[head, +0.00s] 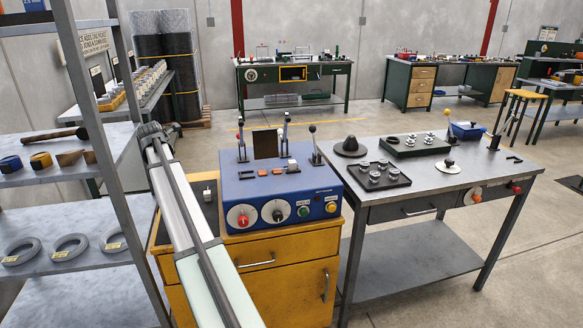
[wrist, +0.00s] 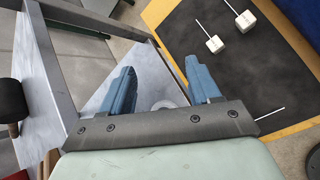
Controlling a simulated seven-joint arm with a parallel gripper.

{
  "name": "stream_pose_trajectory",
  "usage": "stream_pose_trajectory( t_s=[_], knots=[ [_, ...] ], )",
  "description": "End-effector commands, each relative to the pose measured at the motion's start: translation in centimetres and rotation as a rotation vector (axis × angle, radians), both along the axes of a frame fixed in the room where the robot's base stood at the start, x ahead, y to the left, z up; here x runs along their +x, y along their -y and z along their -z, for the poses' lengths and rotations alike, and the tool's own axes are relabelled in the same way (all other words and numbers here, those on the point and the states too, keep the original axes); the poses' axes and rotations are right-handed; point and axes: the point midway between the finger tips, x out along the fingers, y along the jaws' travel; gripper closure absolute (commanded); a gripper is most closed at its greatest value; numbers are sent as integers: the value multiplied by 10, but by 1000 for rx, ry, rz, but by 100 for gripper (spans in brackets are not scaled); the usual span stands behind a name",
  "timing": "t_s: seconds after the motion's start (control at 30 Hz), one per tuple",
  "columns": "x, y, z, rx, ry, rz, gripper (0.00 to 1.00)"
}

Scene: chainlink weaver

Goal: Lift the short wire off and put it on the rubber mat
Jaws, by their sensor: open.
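My gripper (wrist: 160,66) is open and empty, with its two blue fingers spread apart in the wrist view. It hangs beside the shelf rack, left of a black mat (wrist: 203,85) on a yellow-edged top. Two white blocks (wrist: 215,44) (wrist: 246,20) stand on the mat, each with a thin white wire sticking out. Another thin white wire (wrist: 270,113) shows near the mat's lower edge. I cannot tell which wire is the short one. In the head view the dark mat (head: 203,213) is partly hidden behind my arm, with one white block (head: 207,194) showing.
A grey metal shelf rack (head: 110,150) stands close on the left, its post near my gripper. A blue control box (head: 275,190) with levers and knobs sits right of the mat on the yellow cabinet (head: 280,268). A grey workbench (head: 430,175) stands further right.

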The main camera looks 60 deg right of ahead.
Motion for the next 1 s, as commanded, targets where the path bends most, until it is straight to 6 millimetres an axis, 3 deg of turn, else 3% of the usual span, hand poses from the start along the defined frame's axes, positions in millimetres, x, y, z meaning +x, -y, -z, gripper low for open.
stream_pose_trajectory(
  t_s=[0.17, 0.37, 0.6, 0.8, 1.0],
  knots=[
    [-17, 40, -19, -156, -87, 45, 38],
    [-52, 95, -49, -370, -223, 130, 38],
    [-109, 161, -113, -685, -449, 276, 38],
    [-147, 192, -165, -892, -611, 385, 38],
    [-169, 204, -199, -1013, -713, 456, 38]
  ],
)
